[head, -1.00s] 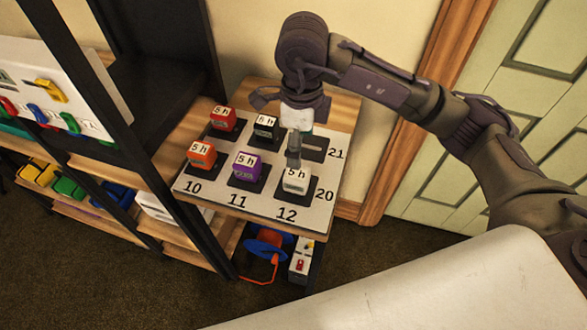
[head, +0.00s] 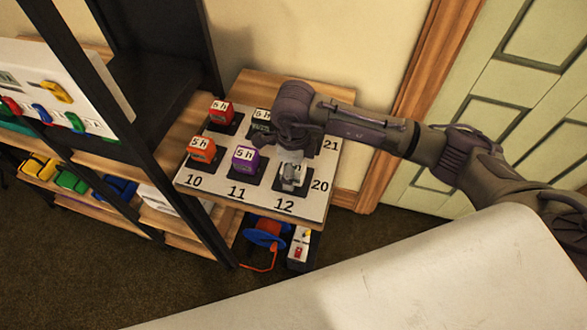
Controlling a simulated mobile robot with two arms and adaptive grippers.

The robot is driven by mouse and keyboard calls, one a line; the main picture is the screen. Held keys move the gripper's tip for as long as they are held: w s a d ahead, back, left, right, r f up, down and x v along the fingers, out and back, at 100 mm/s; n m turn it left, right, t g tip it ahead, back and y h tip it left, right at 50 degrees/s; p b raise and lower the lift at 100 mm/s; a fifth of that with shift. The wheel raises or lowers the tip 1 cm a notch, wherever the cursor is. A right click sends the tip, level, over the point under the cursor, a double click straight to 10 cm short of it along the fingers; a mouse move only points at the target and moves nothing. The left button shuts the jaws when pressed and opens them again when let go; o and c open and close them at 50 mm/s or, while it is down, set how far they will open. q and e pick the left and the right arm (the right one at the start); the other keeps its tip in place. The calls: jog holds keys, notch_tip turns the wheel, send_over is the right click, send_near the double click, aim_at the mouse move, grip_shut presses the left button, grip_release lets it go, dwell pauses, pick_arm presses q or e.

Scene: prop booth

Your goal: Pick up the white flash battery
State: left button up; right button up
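The white flash battery (head: 297,184) sits on its dark pad above the number 12, at the front right of the white board. My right gripper (head: 290,172) has come down over it, with its grey fingers at the battery. The gripper and wrist hide much of the battery's top and back, so I cannot tell whether the fingers are closed on it. The battery appears to rest on its pad. My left gripper is not in view.
A purple battery (head: 245,159) stands just left of the white one. An orange (head: 202,150), a red (head: 221,112) and a black battery (head: 261,119) share the board (head: 212,192). A dark shelf post (head: 130,140) is at left; a green door (head: 500,120) is at right.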

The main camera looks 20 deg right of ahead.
jog(key=c, duration=1.5)
grip_shut()
jog(key=shift+r, duration=0.15)
